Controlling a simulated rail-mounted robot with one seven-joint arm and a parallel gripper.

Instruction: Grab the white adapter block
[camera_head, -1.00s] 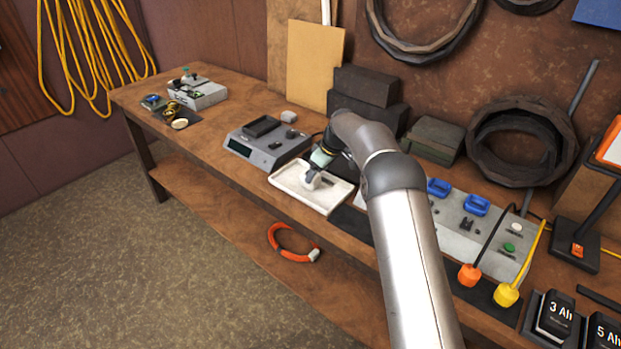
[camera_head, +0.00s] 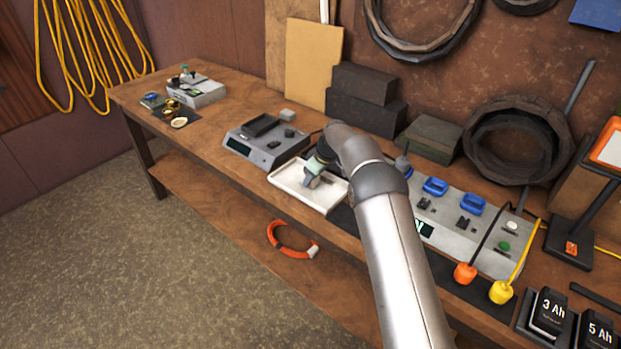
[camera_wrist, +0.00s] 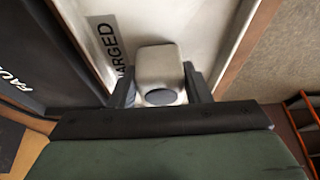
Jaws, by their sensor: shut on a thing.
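The white adapter block (camera_wrist: 160,65) is a rounded pale block with a grey oval on its near face. In the wrist view it sits between the two dark fingers of my gripper (camera_wrist: 160,88), which is shut on it. Behind it is the white tray (camera_wrist: 207,22), with "CHARGED" lettering partly hidden. In the head view my gripper (camera_head: 311,180) is at the white tray (camera_head: 289,187) on the bench. There the block is small and mostly hidden by the gripper. I cannot tell whether it touches the tray floor.
A grey scale (camera_head: 262,151) stands left of the tray, with a small pale block (camera_head: 287,115) behind it. A grey panel with blue connectors (camera_head: 470,228) lies to the right. Dark boxes (camera_head: 365,100) stand behind. The bench's left stretch is partly clear.

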